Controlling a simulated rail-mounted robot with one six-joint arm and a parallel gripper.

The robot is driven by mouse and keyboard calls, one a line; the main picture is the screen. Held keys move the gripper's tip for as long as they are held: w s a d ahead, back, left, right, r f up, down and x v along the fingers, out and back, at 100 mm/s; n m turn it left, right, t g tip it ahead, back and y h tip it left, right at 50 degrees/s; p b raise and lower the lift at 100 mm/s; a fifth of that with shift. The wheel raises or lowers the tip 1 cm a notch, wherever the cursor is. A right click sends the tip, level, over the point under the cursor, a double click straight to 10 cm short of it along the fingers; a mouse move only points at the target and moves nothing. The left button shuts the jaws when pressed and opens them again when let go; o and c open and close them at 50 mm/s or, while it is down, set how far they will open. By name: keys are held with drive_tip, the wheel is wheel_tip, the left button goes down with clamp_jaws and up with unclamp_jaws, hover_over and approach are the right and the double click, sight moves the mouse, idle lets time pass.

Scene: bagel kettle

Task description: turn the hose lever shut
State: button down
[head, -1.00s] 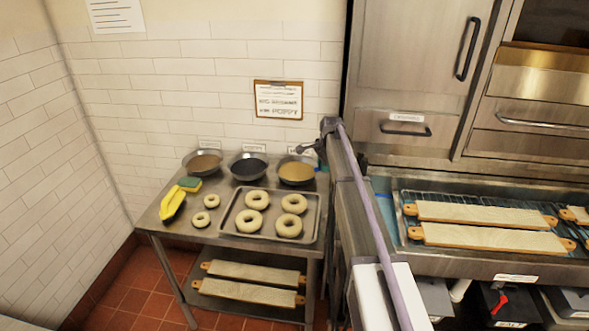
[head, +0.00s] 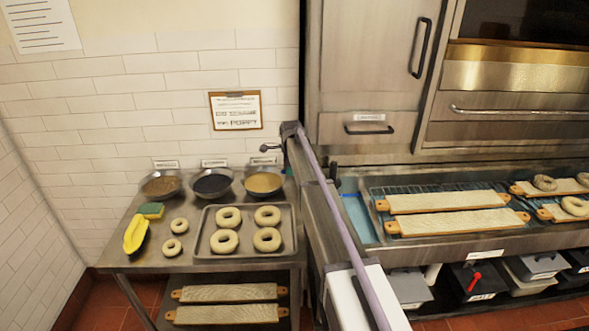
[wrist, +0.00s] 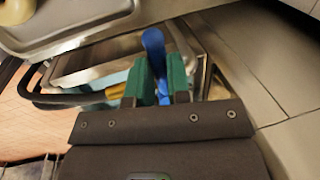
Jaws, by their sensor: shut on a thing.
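My gripper (wrist: 160,92) shows only in the wrist view, with green-padded fingers. It is shut on a blue handle, which looks like the hose lever (wrist: 153,42). The lever sticks up between the pads and past their tips. A black hose (wrist: 65,99) runs in from the left to a brass-coloured fitting (wrist: 117,91) beside the left finger. The lever's lower end is hidden by the fingers. I cannot make out the lever or my gripper in the head view.
A metal table (head: 140,262) at left carries a tray of bagels (head: 203,245), and bowls. A metal counter (head: 450,247) with bagel boards stands at right, with bins (head: 478,281) below. In the wrist view, a metal edge (wrist: 80,38) lies close above the fingers.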

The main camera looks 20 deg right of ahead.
idle(0.3)
drive_tip(key=c, duration=1.1)
unclamp_jaws()
drive_tip(key=r+p, duration=0.3)
drive_tip(key=s+r+p, duration=0.1)
drive_tip(key=r+p, duration=0.3)
drive_tip(key=s+r+p, duration=0.1)
drive_tip(key=r+p, duration=0.2)
drive_tip(key=shift+a+r+p, duration=0.2)
drive_tip(key=shift+r+p, duration=0.15)
drive_tip(key=shift+p, duration=0.05)
drive_tip(key=shift+f, duration=0.1)
